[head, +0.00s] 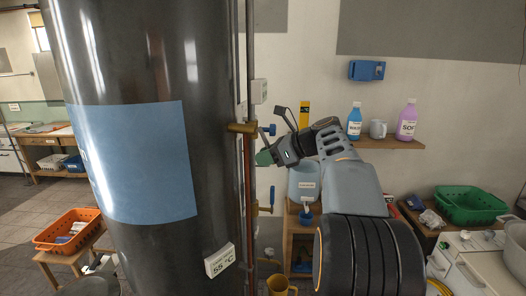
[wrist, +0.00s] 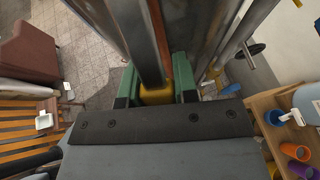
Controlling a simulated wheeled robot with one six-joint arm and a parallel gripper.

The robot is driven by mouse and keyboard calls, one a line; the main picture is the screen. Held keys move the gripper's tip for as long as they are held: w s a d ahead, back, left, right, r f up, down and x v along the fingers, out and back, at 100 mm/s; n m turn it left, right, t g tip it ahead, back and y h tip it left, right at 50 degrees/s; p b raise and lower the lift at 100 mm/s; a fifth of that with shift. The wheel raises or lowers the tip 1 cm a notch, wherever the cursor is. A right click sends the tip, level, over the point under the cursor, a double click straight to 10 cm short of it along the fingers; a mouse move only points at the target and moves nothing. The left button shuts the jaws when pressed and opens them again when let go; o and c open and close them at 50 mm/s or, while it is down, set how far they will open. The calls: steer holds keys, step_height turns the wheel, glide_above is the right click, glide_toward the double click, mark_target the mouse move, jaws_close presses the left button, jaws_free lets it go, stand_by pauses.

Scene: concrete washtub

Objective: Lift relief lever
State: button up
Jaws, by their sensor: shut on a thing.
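My gripper (head: 265,158) reaches in from the right beside the tall dark tank. In the wrist view its green jaws (wrist: 157,92) are closed on the yellow end of a dark bar, which looks like the relief lever (wrist: 157,97). The lever's held end is hidden behind the jaws in the head view. A brass valve (head: 240,128) with a blue handle (head: 270,130) is just above the gripper on the pipe. A second brass valve (head: 262,209) with an upright blue handle (head: 272,195) is below it.
The tank (head: 210,200) with a blue panel stands close left of the gripper. A copper pipe (head: 248,180) runs down its side. A wall shelf (head: 380,143) with bottles and a mug is behind my arm. An orange basket (head: 68,230) is at lower left.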

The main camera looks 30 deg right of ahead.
steer(key=o, duration=0.8)
steer(key=shift+d, duration=0.1)
steer(key=shift+s+r, duration=0.15)
steer(key=shift+p+v, duration=0.8)
steer(key=shift+v, duration=0.2)
steer(key=p+v, duration=0.3)
steer(key=v, duration=0.1)
steer(key=shift+s+d+r, duration=0.1)
steer(key=shift+s+d, duration=0.15)
